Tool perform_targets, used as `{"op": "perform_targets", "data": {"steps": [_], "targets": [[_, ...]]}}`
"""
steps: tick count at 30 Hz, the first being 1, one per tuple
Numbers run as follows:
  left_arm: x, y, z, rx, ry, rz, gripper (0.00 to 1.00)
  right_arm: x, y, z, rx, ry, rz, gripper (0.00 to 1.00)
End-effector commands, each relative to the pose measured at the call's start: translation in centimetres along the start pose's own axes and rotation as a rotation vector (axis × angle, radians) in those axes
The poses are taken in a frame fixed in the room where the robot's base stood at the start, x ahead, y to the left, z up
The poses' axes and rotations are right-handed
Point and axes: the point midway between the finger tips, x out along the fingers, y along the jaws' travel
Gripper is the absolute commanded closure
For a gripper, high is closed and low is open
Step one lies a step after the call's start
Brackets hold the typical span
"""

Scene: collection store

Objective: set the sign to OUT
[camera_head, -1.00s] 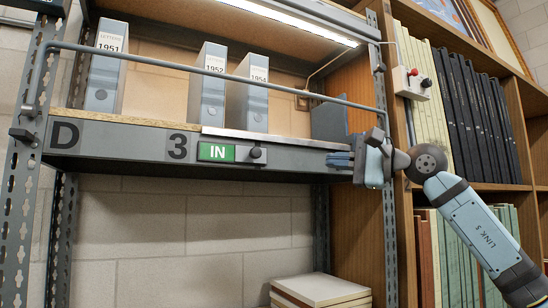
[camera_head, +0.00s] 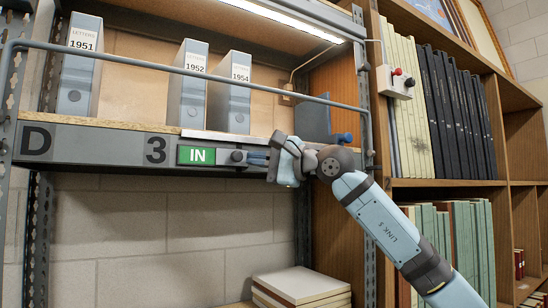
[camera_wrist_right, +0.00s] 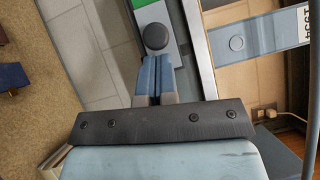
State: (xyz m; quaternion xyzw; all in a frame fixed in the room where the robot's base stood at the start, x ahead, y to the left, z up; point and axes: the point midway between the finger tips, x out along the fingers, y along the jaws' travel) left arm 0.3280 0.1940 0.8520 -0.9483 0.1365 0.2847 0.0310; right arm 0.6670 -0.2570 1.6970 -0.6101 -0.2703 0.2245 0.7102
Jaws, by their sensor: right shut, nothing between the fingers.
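The sign (camera_head: 196,155) on the shelf's front edge shows a green field with the white word IN. A dark round knob (camera_head: 237,156) sits at its right end. In the right wrist view the knob (camera_wrist_right: 154,37) is just beyond the fingertips, and a strip of the green sign (camera_wrist_right: 175,50) shows beside it. My right gripper (camera_head: 256,158) is shut and empty, its blue fingers pointing left at the knob. In the wrist view the fingers (camera_wrist_right: 155,68) lie together, close to the knob; I cannot tell whether they touch it. My left gripper is not in view.
A grey rail (camera_head: 200,72) runs across the shelf front above the sign. Grey file boxes (camera_head: 230,95) stand on the shelf, with a blue-grey bookend (camera_head: 313,120) to their right. A switch box (camera_head: 396,82) is on the upright. Books (camera_head: 300,285) are stacked below.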

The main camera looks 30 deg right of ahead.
Motion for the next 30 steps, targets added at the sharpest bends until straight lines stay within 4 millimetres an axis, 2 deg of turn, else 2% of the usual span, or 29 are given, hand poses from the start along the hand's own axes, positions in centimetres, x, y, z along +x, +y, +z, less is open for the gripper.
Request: {"op": "perform_targets", "data": {"steps": [14, 24, 30], "targets": [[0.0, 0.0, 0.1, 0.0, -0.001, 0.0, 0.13, 0.5, 0.1, 0.6, 0.0, -0.001, 0.0, 1.0], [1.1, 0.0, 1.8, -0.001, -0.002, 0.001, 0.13, 4.4, 1.4, 6.0, -0.001, -0.005, 0.001, 1.0], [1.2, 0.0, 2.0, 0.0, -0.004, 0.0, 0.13, 5.1, 1.3, 6.9, 0.0, -0.001, 0.0, 1.0]]}}
